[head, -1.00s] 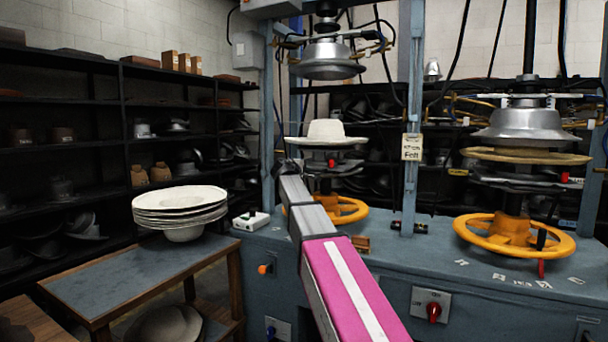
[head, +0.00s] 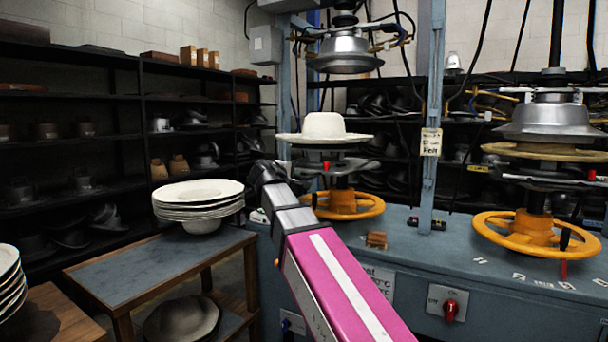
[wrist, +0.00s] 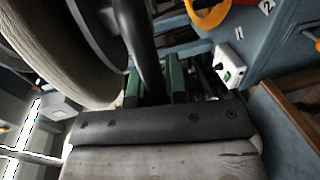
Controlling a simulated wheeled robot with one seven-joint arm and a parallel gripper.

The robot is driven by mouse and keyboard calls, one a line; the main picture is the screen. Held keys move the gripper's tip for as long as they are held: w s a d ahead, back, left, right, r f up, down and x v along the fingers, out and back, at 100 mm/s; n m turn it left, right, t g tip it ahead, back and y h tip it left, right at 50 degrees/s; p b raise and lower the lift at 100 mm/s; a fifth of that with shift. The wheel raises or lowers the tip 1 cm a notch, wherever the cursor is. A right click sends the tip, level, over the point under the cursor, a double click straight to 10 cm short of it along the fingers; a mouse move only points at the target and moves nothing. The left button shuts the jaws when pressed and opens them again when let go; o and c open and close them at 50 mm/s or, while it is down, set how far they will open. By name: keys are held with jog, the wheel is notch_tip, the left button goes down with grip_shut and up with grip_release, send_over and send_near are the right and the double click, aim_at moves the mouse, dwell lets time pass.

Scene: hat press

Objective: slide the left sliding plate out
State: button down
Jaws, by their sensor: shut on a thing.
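The left sliding plate (head: 338,164) is a dark flat plate under a cream hat form (head: 324,128) in the head view. The left press's silver upper form (head: 345,54) hangs above, a little to the right of the hat form. My gripper's end in the head view is partly hidden behind my dark wrist. In the wrist view, my gripper's green fingers (wrist: 155,86) are shut around a dark curved bar (wrist: 143,48), which looks like the plate's handle. A large pale round brim (wrist: 50,50) with a dark disc beside it fills the upper left there.
A side table (head: 150,268) with stacked white hat forms (head: 198,196) stands left of the press. A blue column (head: 432,110) separates the presses. Orange handwheels (head: 342,207) sit below them.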

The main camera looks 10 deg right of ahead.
jog(key=f+v, duration=0.1)
jog(key=v, duration=0.5)
jog(key=shift+s, duration=0.15)
jog(key=shift+a+f, duration=0.15)
jog(key=shift+f, duration=0.05)
jog(key=c, duration=1.1)
grip_release()
jog(key=shift+s, duration=0.15)
jog(key=shift+a+r, duration=0.1)
jog(key=v, duration=1)
jog(key=shift+s+a+r, duration=0.1)
jog(key=shift+s+a, duration=0.1)
jog(key=shift+s, duration=0.1)
